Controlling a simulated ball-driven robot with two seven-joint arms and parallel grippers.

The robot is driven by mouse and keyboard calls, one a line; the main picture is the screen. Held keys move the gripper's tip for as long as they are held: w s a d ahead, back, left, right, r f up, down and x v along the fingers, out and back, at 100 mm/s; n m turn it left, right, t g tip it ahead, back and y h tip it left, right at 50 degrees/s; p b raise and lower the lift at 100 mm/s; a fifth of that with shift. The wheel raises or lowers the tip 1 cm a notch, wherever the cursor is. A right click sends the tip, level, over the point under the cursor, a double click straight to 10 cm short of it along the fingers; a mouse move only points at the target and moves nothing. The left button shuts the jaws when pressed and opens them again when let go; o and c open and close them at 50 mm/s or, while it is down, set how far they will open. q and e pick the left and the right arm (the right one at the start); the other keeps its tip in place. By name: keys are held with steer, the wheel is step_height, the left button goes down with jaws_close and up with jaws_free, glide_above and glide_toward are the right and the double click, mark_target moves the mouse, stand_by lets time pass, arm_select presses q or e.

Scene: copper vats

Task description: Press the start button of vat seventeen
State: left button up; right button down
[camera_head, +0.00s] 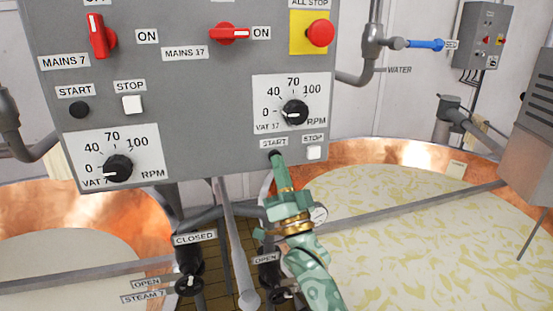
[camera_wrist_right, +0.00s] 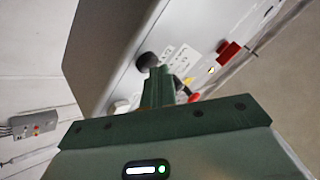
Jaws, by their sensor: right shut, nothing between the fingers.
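The grey control panel (camera_head: 190,80) fills the upper left of the head view. The vat 17 start button (camera_head: 274,154) is a small black knob under its START label, mostly covered by my fingertips. A black button also shows in the right wrist view (camera_wrist_right: 146,60), just beyond the fingertips. My right gripper (camera_head: 277,165) is green, shut and empty, with its tips at or very near the button. I cannot tell whether they touch or whether the button is pushed in. The white vat 17 stop button (camera_head: 313,152) is just to the right. My left gripper is not in view.
The vat 17 dial (camera_head: 295,112) points near 0. The mains 17 switch (camera_head: 230,34) lies level toward ON; the red all-stop button (camera_head: 319,33) is above. Vat 7's start button (camera_head: 79,109) is left. A copper vat (camera_head: 400,152) stands behind my right arm.

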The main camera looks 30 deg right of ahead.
steer(key=shift+s, duration=0.15)
steer(key=shift+s+a+p, duration=0.2)
steer(key=shift+s+p, duration=0.3)
steer(key=shift+s, duration=0.2)
steer(key=shift+s, duration=0.1)
steer(key=s+p, duration=0.1)
steer(key=s, duration=0.1)
steer(key=s+a+p, duration=0.1)
steer(key=s, duration=0.1)
steer(key=shift+s+a, duration=0.1)
steer(key=shift+s, duration=0.25)
steer(key=shift+f+y, duration=0.1)
steer(key=shift+y, duration=0.2)
stand_by(0.3)
